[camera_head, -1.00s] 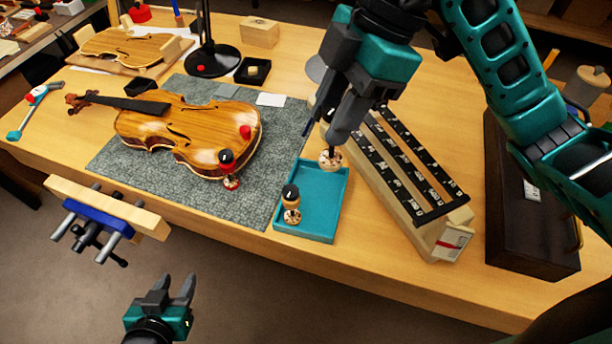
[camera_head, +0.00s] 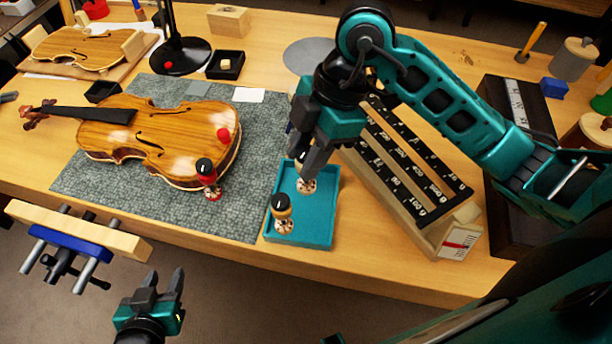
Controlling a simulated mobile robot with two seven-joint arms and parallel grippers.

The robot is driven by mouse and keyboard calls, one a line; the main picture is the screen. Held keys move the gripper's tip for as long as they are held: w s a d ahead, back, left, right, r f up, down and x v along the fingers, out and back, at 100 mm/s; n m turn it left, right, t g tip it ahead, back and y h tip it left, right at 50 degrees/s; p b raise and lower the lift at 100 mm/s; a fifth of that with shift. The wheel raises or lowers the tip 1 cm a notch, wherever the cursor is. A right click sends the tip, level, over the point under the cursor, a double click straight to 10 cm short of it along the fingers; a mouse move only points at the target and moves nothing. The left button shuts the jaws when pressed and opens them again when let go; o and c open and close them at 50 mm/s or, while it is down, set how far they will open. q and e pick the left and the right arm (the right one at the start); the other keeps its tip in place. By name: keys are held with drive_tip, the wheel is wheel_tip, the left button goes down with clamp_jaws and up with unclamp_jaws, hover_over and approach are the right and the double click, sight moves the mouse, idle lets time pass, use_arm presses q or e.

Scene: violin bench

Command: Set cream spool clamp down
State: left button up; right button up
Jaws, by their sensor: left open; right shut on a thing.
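My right gripper (camera_head: 312,166) is shut on a cream spool clamp (camera_head: 307,186). The clamp is upright at the far part of the teal tray (camera_head: 325,235); I cannot tell whether it touches the floor. The fingers hide part of it. A second cream spool clamp (camera_head: 282,212) with a black knob stands in the tray's near left part. My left gripper (camera_head: 166,288) is open and empty, low in front of the bench.
A violin (camera_head: 155,140) lies on the grey mat (camera_head: 110,195), with a red spool clamp (camera_head: 208,178) at its edge. A slanted rack with black strips (camera_head: 405,165) stands right of the tray. A wooden bar with a blue clamp (camera_head: 75,243) is at front left.

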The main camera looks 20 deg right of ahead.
sight(306, 183)
wheel_tip(306, 183, down, 6)
drive_tip(key=shift+r+b, duration=0.1)
drive_tip(key=shift+b, duration=0.3)
drive_tip(key=shift+f, duration=0.2)
drive_tip(key=o, duration=1.1)
drive_tip(key=shift+c, duration=0.2)
drive_tip(key=shift+w+d+r, duration=0.1)
drive_tip(key=shift+d+r, duration=0.05)
drive_tip(key=shift+r, duration=0.3)
drive_tip(key=p+v, duration=0.1)
drive_tip(key=v, duration=1)
